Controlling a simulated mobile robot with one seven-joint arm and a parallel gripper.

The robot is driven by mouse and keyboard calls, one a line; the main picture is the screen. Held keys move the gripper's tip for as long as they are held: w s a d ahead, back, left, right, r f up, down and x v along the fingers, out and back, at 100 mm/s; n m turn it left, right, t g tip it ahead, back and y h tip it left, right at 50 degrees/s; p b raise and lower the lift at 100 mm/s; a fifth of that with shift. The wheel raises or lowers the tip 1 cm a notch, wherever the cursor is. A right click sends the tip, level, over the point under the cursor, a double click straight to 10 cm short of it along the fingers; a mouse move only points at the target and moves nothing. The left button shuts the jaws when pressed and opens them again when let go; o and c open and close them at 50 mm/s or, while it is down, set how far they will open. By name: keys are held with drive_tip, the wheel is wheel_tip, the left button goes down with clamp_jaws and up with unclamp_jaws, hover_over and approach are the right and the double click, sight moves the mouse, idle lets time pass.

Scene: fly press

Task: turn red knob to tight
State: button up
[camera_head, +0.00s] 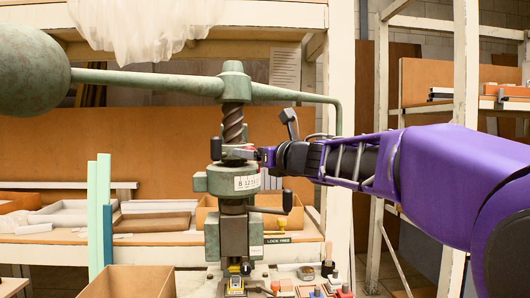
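The green fly press (232,180) stands in the middle, with a threaded screw (233,122) running down through its head. A small patch of red (247,147) shows at the top of the head, just below the screw. It may be the red knob, but it is too small to tell its shape or setting. My gripper (258,155) reaches in from the right, with its tip at or very near that red patch. I cannot tell whether it touches it, and its fingers are too small to read. A label (277,240) beside the press seems to say "LOCK TIGHT".
The press's long arm (150,80) carries a big ball (32,70) at left and bends down at right, close to my arm. A black-handled lever (287,201) sticks out below my gripper. A cardboard box (128,282) and several small items lie on the bench.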

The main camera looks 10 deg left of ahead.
clamp_jaws()
idle(0.4)
drive_tip(key=shift+m, duration=0.4)
drive_tip(key=shift+w+d+m+p, duration=0.1)
drive_tip(key=shift+m+p, duration=2.05)
drive_tip(key=shift+m, duration=2.1)
drive_tip(key=shift+d+m+p, duration=0.1)
drive_tip(key=shift+m+p, duration=2)
drive_tip(key=shift+m, duration=2.15)
drive_tip(key=shift+f, duration=0.1)
